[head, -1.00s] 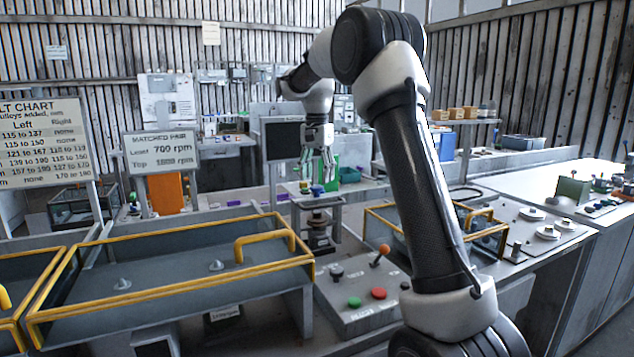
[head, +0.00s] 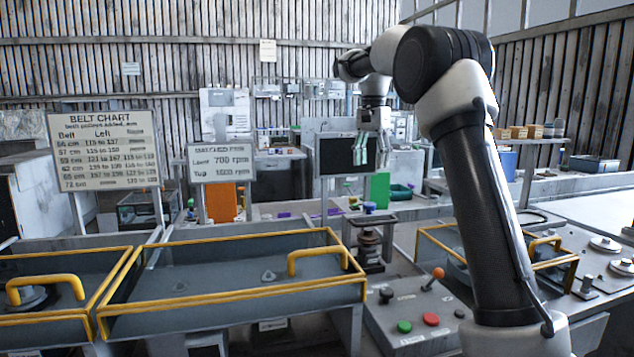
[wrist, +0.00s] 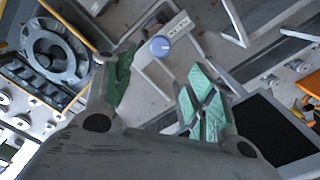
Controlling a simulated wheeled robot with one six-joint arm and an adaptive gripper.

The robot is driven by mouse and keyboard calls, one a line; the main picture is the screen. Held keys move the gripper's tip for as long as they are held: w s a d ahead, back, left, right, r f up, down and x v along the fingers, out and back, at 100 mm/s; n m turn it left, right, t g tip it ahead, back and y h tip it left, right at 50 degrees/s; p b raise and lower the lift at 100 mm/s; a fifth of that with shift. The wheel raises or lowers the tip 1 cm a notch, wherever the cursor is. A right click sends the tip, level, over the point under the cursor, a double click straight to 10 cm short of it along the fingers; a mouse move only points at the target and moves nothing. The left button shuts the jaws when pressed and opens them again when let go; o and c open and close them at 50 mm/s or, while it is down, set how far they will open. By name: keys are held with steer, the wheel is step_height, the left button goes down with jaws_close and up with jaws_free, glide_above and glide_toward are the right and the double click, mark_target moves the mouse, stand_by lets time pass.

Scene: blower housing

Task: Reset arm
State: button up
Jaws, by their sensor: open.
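My gripper (head: 372,153) hangs from my raised arm, fingers pointing down, in front of the dark monitor screen in the head view. Its green-padded fingers are apart, with nothing between them. In the wrist view my gripper (wrist: 160,90) is also open and empty, with a blue round knob (wrist: 159,45) on a grey frame seen beyond the fingers. In the head view a small stand with a blue-topped part (head: 369,207) is below my gripper and apart from it.
Yellow-railed trays (head: 230,290) fill the front left. A control box (head: 420,320) with green and red buttons and an orange-tipped lever is at the front middle. A belt chart (head: 105,151) and a speed sign (head: 221,162) stand at the left. The monitor (head: 335,153) is behind my gripper.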

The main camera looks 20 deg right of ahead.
steer(key=n, duration=0.3)
glide_above(371, 204)
steer(key=w, duration=0.1)
step_height(371, 204, down, 4)
steer(key=shift+w+f, duration=0.1)
steer(key=shift+w, duration=0.05)
steer(key=shift+s+f+n, duration=0.8)
steer(key=shift+f+n, duration=0.1)
steer(key=s+a+f+n+t, duration=0.1)
steer(key=s+f+n+t, duration=0.1)
steer(key=s, duration=1.6)
steer(key=s+f+n+t, duration=0.2)
steer(key=s+n, duration=0.2)
steer(key=s, duration=1.5)
steer(key=shift+s+a+f+n, duration=0.15)
steer(key=shift+s+a+n, duration=0.1)
steer(key=shift+a+n, duration=0.1)
